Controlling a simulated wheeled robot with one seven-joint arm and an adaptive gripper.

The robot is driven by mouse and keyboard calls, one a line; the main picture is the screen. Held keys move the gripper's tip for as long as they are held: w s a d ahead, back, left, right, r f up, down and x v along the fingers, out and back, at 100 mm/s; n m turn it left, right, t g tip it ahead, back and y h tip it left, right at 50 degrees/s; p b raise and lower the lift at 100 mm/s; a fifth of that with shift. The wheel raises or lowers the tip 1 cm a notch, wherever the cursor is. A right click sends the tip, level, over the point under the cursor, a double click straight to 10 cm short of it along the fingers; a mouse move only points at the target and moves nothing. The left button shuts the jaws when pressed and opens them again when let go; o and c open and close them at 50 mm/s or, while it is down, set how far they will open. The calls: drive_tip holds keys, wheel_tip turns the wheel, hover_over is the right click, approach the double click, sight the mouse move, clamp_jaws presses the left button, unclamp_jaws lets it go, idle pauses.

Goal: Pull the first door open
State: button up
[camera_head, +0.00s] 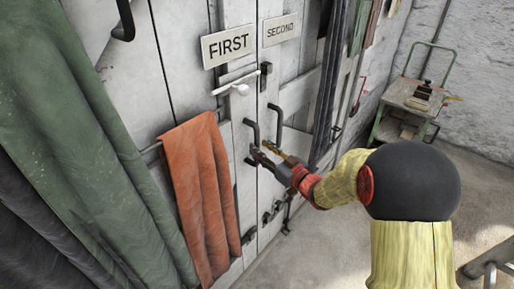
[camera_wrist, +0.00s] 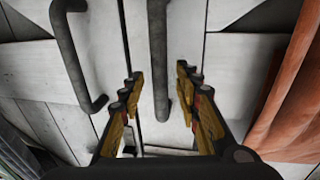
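The first door (camera_head: 180,65) is the white plank door under the FIRST sign (camera_head: 228,46), left of the door under the SECOND sign (camera_head: 281,29). It looks closed. Its dark vertical bar handle (camera_head: 246,130) stands near the seam between the doors; in the wrist view this handle (camera_wrist: 158,50) runs down the middle. My gripper (camera_head: 260,151) is at the handle's lower part. In the wrist view my gripper (camera_wrist: 158,74) is open, one finger on each side of the bar, with gaps showing. Whether the fingertips reach past the bar is unclear.
The second door's handle (camera_head: 275,124) is close on the right, and at left in the wrist view (camera_wrist: 72,55). An orange cloth (camera_head: 200,190) hangs left of the handle. A white latch bar (camera_head: 238,86) is above. A trolley (camera_head: 412,100) stands far right; floor between is clear.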

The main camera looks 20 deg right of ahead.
drive_tip(key=shift+b+x, duration=0.3)
drive_tip(key=shift+x, duration=1.1)
drive_tip(key=shift+c, duration=0.8)
clamp_jaws()
